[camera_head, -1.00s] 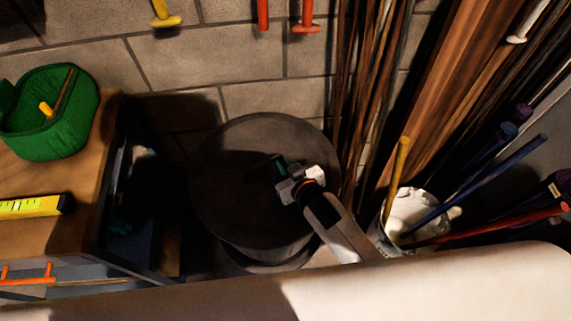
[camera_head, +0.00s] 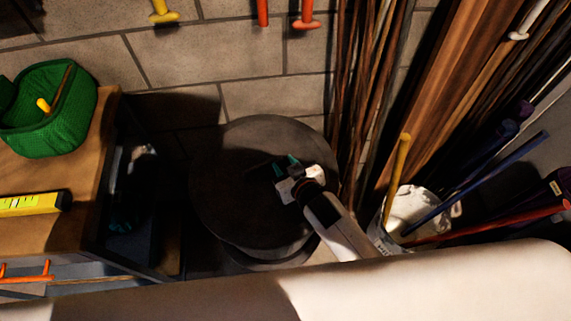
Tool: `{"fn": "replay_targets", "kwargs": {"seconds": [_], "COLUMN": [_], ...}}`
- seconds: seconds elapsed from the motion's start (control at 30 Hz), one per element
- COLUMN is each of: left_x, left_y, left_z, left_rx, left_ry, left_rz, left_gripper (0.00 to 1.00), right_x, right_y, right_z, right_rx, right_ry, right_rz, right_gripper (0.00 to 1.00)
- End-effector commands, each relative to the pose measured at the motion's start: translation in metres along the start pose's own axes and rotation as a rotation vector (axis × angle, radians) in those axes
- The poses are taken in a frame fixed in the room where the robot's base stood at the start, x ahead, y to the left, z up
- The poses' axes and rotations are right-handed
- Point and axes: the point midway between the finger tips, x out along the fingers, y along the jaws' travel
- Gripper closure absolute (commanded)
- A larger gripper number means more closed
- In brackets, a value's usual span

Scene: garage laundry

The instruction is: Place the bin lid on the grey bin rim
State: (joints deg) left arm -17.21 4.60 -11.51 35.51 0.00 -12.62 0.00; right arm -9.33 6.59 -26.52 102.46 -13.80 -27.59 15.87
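The dark round bin lid (camera_head: 235,205) lies flat over the grey bin (camera_head: 268,258) in the head view. Only a strip of the bin's side shows below the lid's near edge, and I cannot tell whether the lid is seated evenly on the rim. A dark handle (camera_head: 259,169) stands near the lid's middle. My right gripper (camera_head: 286,164) is over the lid, just right of the handle. Its two teal fingertips are apart, with nothing visible held between them. My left gripper is not in view.
A wooden bench (camera_head: 85,185) with a green basket (camera_head: 50,130) and a yellow level (camera_head: 32,204) stands left. A white bucket (camera_head: 383,235) holding poles stands right of the bin. Tall boards and a block wall (camera_head: 275,95) close off the back.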

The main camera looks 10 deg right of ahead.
Motion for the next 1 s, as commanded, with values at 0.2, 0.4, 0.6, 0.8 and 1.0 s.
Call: {"fn": "replay_targets", "kwargs": {"seconds": [0.2,0.4,0.6,0.8,1.0], "left_x": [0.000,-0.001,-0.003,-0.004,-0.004], "left_y": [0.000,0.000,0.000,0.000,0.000], "left_z": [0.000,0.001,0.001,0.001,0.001], "left_rx": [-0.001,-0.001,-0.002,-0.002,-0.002], "left_ry": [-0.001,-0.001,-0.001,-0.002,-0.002], "left_rz": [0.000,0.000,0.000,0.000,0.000], "left_gripper": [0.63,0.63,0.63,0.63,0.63], "right_x": [0.000,-0.015,-0.057,-0.096,-0.117], "right_y": [0.001,0.001,0.000,0.001,0.000], "right_z": [-0.001,-0.001,-0.002,-0.001,-0.001], "right_rx": [-0.001,-0.001,0.001,0.000,-0.001], "right_ry": [0.002,0.002,0.003,0.002,0.001], "right_rz": [0.001,0.001,0.001,0.002,0.001], "right_gripper": [0.62,0.62,0.62,0.62,0.62]}}
